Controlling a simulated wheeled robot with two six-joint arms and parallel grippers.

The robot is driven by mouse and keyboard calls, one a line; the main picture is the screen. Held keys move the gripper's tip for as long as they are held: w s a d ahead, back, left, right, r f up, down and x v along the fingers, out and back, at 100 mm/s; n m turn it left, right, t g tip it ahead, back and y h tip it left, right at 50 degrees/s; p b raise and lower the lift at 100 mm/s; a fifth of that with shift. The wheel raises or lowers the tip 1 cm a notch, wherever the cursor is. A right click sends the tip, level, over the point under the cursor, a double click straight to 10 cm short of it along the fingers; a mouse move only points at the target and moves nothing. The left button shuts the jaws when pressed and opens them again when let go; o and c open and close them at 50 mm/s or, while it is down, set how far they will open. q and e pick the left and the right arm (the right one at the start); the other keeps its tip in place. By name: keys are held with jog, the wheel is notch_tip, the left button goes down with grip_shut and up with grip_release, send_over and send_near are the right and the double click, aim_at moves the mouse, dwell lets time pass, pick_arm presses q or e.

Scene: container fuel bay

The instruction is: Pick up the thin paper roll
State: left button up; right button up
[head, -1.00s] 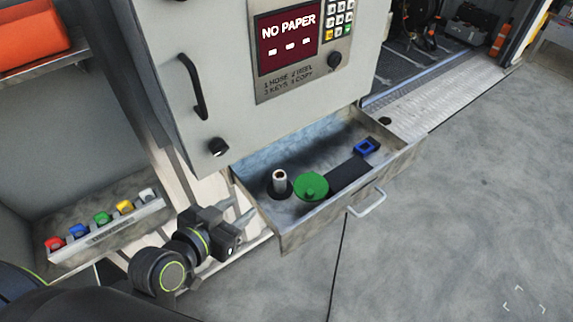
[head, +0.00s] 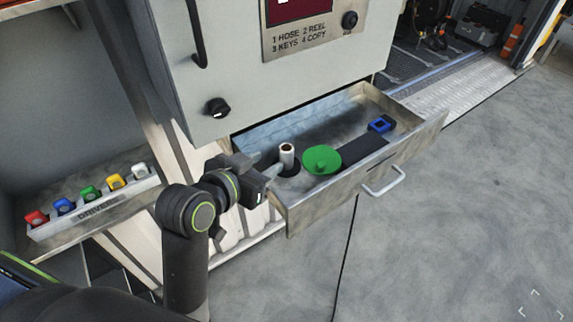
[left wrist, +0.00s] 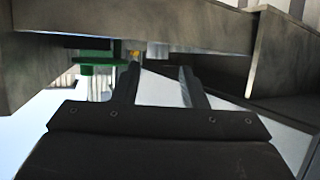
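The thin paper roll (head: 287,154), white with a brown core, stands upright on a dark round base in the open drawer (head: 345,186). My left gripper (head: 267,163) is at the drawer's left end, with its fingers pointing at the roll from the left. In the left wrist view its two fingers (left wrist: 158,88) are apart with nothing clearly between them. A pale shape just beyond the fingertips may be the roll, but I cannot tell. Whether a finger touches the roll is unclear. My right gripper is not in view.
A green round piece (head: 322,160) sits right of the roll, with a dark strip (head: 364,150) and a blue square piece (head: 381,124) beyond. The cabinet (head: 215,75) rises behind the drawer. A tray (head: 98,212) of coloured pieces stands at left.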

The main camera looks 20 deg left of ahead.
aim_at(283, 152)
pick_arm(q)
jog(key=shift+w+d+f+b, duration=0.15)
jog(key=shift+w+f+b, duration=0.35)
jog(key=shift+b, duration=0.3)
jog(key=shift+w+d+f, duration=0.1)
jog(key=shift+w+d, duration=0.05)
jog(key=shift+w, duration=0.4)
jog(key=shift+w+d+f, duration=0.1)
jog(key=shift+w+d, duration=0.05)
jog(key=shift+w, duration=0.35)
jog(key=shift+w+d, duration=0.15)
jog(key=shift+w, duration=0.3)
jog(key=x, duration=0.1)
jog(key=p+x, duration=0.1)
jog(key=x, duration=0.1)
jog(key=shift+w+d+r, duration=0.15)
jog(key=shift+d+r, duration=0.05)
jog(key=shift+w+d+f, duration=0.1)
jog(key=shift+w+f, duration=0.25)
jog(key=shift+w, duration=0.2)
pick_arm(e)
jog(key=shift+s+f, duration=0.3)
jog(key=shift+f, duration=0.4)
pick_arm(q)
jog(key=shift+c, duration=0.2)
jog(key=c, duration=0.7)
jog(key=shift+r, duration=0.1)
